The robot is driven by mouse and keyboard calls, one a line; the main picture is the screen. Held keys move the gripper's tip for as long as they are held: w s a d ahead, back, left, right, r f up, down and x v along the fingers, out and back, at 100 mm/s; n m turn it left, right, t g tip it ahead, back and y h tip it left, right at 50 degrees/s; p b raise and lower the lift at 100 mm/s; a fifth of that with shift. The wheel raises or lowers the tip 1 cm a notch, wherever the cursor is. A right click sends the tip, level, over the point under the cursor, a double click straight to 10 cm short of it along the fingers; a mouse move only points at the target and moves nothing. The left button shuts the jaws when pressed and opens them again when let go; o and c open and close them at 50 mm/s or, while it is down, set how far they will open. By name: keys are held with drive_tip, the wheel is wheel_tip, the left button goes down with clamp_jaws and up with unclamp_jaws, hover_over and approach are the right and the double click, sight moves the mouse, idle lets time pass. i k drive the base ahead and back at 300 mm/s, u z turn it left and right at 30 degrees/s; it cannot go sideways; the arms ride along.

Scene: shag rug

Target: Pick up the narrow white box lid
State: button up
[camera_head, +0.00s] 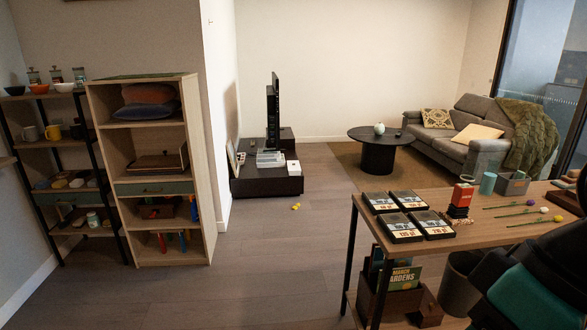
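I cannot make out a thing that is clearly the narrow white box lid. A small white box-like thing (292,168) stands on the right end of the low dark TV bench (262,186). Beside it is a pale stack (270,157), and a thin whitish thing (236,160) leans at the bench's left end. These are too small to tell whether one is a lid. My gripper cannot be made out. A dark shape with teal fills the lower right corner and may be part of my arm.
A wooden table (460,222) with black cases and flowers stands at right. Shelves (150,190) stand at left. A round black table (380,150) and grey sofa (455,130) are behind. Small yellow things (295,206) lie on the floor. The middle floor is otherwise clear.

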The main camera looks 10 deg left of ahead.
sight(294, 166)
drive_tip(key=u, duration=0.6)
drive_tip(key=i, duration=5.25)
drive_tip(key=z, duration=2.6)
drive_tip(key=i, duration=3.25)
drive_tip(key=u, duration=0.15)
